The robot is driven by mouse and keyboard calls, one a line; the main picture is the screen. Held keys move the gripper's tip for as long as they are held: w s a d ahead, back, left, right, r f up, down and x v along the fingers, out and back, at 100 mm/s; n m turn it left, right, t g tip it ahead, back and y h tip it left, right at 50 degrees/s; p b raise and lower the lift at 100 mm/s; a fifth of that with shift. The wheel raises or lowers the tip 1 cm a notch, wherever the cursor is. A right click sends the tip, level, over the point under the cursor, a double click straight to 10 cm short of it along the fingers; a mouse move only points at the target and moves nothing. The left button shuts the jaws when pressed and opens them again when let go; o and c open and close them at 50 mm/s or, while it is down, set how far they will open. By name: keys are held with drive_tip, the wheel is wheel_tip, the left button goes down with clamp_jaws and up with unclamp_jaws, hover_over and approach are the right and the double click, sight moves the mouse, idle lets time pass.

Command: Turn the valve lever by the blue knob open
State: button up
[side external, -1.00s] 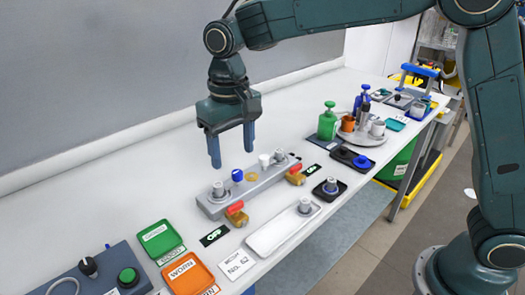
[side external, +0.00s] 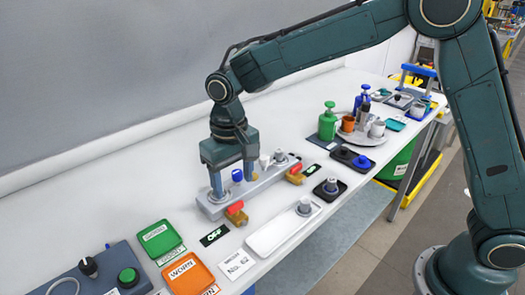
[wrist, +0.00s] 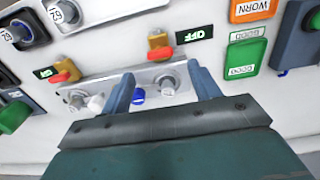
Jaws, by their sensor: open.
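A grey bar (side external: 268,182) lies on the bench with a blue knob (side external: 237,175) standing on it. The brass valve nearest the blue knob has a red lever (side external: 235,208), on the bar's front side; it also shows in the wrist view (wrist: 160,53). My gripper (side external: 233,180) is open and empty, low over the bar, one finger to each side of the blue knob in the side view. In the wrist view the blue knob (wrist: 138,97) is close to the left finger. Neither finger visibly grips anything.
A second red-levered valve (side external: 296,168) stands farther along the bar. A black OFF label (side external: 214,235) lies beside the near valve. A white tray (side external: 275,235) is in front. Green and orange trays (side external: 190,273) lie at the left; bottles and cups stand at the back right.

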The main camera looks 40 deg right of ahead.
sight(235, 205)
drive_tip(key=shift+f, duration=3.2)
drive_tip(key=c, duration=1)
